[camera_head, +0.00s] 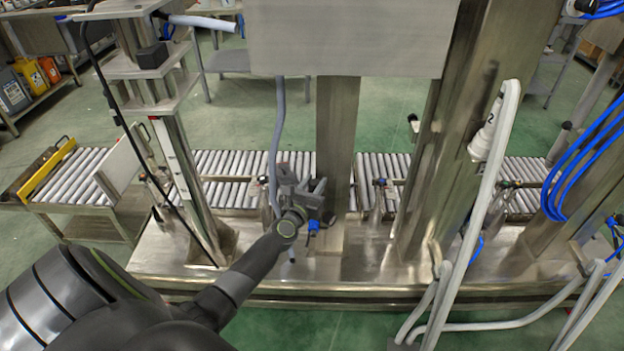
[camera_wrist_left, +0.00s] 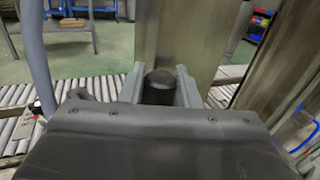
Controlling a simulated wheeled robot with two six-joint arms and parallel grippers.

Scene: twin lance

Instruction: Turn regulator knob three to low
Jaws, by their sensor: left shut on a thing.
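In the left wrist view a dark, round-topped knob (camera_wrist_left: 159,88) stands between the two grey fingers of my left gripper (camera_wrist_left: 160,78). The fingers are closed on its sides. In the head view my left gripper (camera_head: 312,186) is in front of the steel column, above the metal bench. The knob cannot be made out clearly there, as the gripper and wrist cover that spot. A small blue fitting (camera_head: 313,226) shows just below the gripper. I cannot read a number or a setting mark on the knob. My right gripper is in neither view.
A grey hose (camera_head: 277,140) hangs close to the left of the gripper. The steel column (camera_head: 337,140) rises just behind it. Roller conveyors (camera_head: 240,163) run behind the bench (camera_head: 360,268). White pipes (camera_head: 470,225) and blue hoses (camera_head: 590,150) stand to the right.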

